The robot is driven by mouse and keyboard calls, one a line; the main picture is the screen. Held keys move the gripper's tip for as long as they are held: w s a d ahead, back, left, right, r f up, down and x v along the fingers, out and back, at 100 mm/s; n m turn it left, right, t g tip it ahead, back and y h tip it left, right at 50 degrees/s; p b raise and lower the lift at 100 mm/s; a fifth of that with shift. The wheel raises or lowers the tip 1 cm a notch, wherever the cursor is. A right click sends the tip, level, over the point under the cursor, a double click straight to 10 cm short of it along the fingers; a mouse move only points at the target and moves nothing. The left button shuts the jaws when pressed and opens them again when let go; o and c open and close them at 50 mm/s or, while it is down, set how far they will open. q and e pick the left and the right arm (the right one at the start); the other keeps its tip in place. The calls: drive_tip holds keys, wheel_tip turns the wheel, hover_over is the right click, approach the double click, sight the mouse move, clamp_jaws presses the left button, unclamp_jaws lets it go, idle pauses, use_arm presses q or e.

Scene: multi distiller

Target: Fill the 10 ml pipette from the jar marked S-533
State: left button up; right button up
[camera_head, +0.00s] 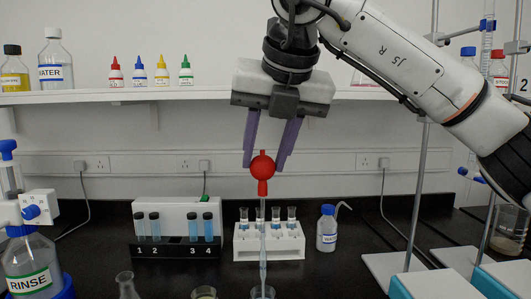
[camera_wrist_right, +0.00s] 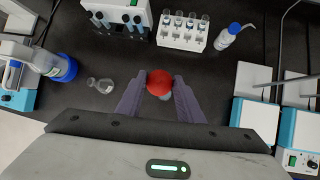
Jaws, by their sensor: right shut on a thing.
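The pipette (camera_head: 263,235) is a thin, upright, pale glass tube with a red bulb (camera_head: 263,167) on top. My right gripper (camera_head: 264,160) is shut on the red bulb, one purple finger on each side. The bulb also shows between the fingertips in the right wrist view (camera_wrist_right: 159,82). The pipette's lower end reaches a small glass vessel (camera_head: 263,292) at the bottom edge of the head view; whether the tip is inside it cannot be told. No label S-533 is readable. My left gripper is not in view.
A white rack (camera_head: 269,245) with several vials stands behind the pipette. A tube stand (camera_head: 178,245), a small flask (camera_head: 127,285), another glass vessel (camera_head: 204,292) and a RINSE bottle (camera_head: 32,265) are to the left. A wash bottle (camera_head: 327,230) and metal stands (camera_head: 419,190) are to the right.

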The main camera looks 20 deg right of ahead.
drive_tip(key=shift+r+p, duration=0.5)
drive_tip(key=shift+r, duration=0.05)
drive_tip(key=shift+r+p, duration=1.3)
drive_tip(key=shift+r, duration=0.25)
drive_tip(key=shift+r+p, duration=0.6)
drive_tip(key=shift+r, duration=0.15)
drive_tip(key=shift+r+p, duration=0.65)
drive_tip(key=shift+r, duration=0.1)
drive_tip(key=shift+r+p, duration=0.65)
drive_tip(key=shift+r, duration=0.1)
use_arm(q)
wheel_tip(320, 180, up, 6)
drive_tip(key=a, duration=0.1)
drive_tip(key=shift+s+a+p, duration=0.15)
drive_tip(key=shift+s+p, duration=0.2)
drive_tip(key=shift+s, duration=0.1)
use_arm(e)
drive_tip(key=shift+r, duration=0.4)
